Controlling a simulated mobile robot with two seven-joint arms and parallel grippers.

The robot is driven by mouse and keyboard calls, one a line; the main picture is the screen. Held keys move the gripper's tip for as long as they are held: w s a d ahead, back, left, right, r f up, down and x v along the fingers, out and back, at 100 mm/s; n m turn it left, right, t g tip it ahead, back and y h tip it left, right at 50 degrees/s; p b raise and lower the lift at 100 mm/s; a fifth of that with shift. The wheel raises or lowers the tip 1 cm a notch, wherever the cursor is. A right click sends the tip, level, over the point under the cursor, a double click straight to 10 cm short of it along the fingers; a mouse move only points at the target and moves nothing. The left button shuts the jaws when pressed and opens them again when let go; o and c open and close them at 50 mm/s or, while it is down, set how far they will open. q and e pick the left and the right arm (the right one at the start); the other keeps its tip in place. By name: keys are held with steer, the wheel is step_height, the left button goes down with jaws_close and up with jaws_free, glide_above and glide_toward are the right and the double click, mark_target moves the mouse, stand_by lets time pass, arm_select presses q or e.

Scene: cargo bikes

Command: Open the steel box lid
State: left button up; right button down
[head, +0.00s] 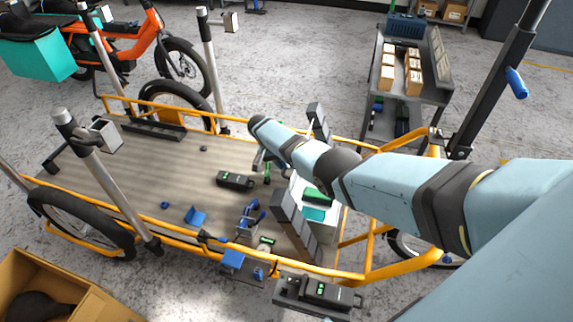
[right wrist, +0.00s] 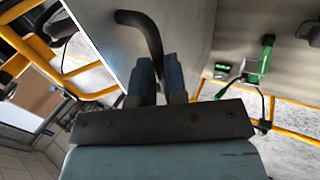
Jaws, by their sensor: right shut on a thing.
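The steel box (head: 290,220) stands at the right end of the cargo bike's deck, partly covered by my right arm. Green and teal things show beside its grey wall. In the right wrist view, a smooth grey panel of the box, which looks like its lid (right wrist: 190,25), fills the upper middle. A dark bent handle (right wrist: 150,32) sticks out from it. My right gripper (right wrist: 158,70) is shut on the handle's lower end. In the head view the right arm reaches over the box, and its fingertips are hard to make out. My left gripper is not in view.
The wooden deck (head: 130,165) has yellow rails, a black device (head: 235,180) and blue parts on it. A green clamp (right wrist: 265,55) shows in the right wrist view. A cart with boxes (head: 410,85) stands behind. A cardboard box (head: 70,290) is at front left.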

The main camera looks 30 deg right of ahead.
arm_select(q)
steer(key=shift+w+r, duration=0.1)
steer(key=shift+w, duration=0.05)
arm_select(e)
steer(key=shift+s+a+f, duration=0.1)
steer(key=shift+a+f, duration=0.2)
steer(key=shift+f, duration=0.3)
steer(key=c, duration=1.5)
jaws_free()
steer(key=o, duration=0.3)
steer(key=shift+d+f, duration=0.1)
steer(key=shift+f, duration=0.05)
arm_select(q)
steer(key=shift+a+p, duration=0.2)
steer(key=shift+p, duration=0.8)
arm_select(e)
steer(key=shift+o, duration=0.2)
steer(key=v, duration=1.4)
steer(key=shift+w, duration=0.35)
steer(key=shift+d, duration=0.1)
